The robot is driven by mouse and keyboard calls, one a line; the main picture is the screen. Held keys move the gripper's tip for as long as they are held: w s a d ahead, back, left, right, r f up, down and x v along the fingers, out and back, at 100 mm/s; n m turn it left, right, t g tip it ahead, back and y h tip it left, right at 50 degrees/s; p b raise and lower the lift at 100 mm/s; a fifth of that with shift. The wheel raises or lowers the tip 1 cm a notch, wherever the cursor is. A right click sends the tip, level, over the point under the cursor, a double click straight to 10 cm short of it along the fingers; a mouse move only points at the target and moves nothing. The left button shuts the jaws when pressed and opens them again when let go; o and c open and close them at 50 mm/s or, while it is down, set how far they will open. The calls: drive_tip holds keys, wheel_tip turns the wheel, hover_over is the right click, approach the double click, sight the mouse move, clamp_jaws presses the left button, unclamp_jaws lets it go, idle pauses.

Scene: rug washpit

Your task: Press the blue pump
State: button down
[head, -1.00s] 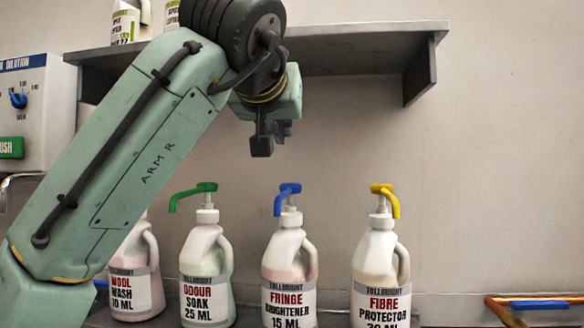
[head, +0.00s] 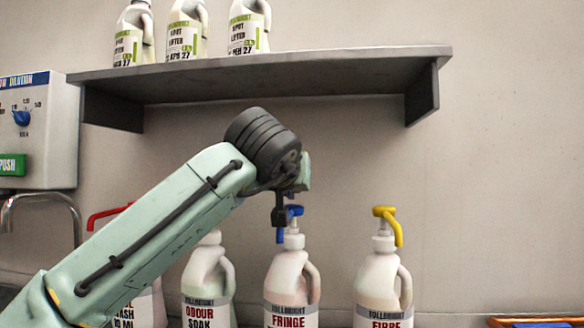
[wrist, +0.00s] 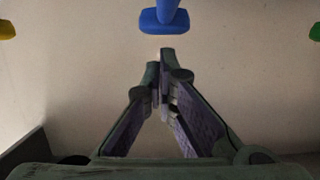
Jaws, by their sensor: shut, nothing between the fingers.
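The blue pump (head: 296,211) tops the white Fringe Brightener bottle (head: 290,275), between the green-topped Odour Soak bottle and the yellow-pumped bottle. My gripper (head: 279,216) is shut and empty, pointing down right at the blue pump and hiding part of its head in the head view. In the wrist view the blue pump (wrist: 165,20) is at the top centre, just beyond the shut fingertips (wrist: 160,62), with a small gap in the picture. I cannot tell whether they touch.
The yellow pump (head: 385,213) stands to the right. A red pump (head: 105,214) shows at left behind my arm, which hides the green pump in the head view. A grey shelf (head: 270,75) with several bottles hangs above. A dispenser (head: 45,130) is at far left.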

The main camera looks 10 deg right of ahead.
drive_tip(key=shift+f, duration=0.35)
